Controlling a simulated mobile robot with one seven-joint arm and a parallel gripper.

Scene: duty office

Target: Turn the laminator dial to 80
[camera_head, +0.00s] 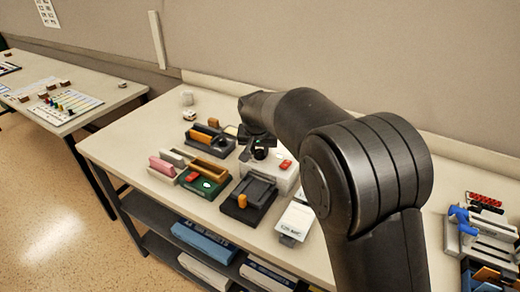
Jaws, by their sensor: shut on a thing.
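A white boxy machine (284,176), which looks like the laminator, stands near the middle of the table. It has a red part on its top right and a small dark round knob (260,154), which looks like the dial. My gripper (259,146) reaches down from behind over this knob and is shut on it. The fingers are small and dark here, and my wrist and arm hide part of the machine's back. The dial's marks and its reading are too small to make out.
A dark device with an orange knob (243,201) stands close in front. A green-based device (205,180), pink and grey blocks and other dark devices stand to the left. A white labelled device (295,221) is at front right. Blue and red items (470,215) lie far right.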

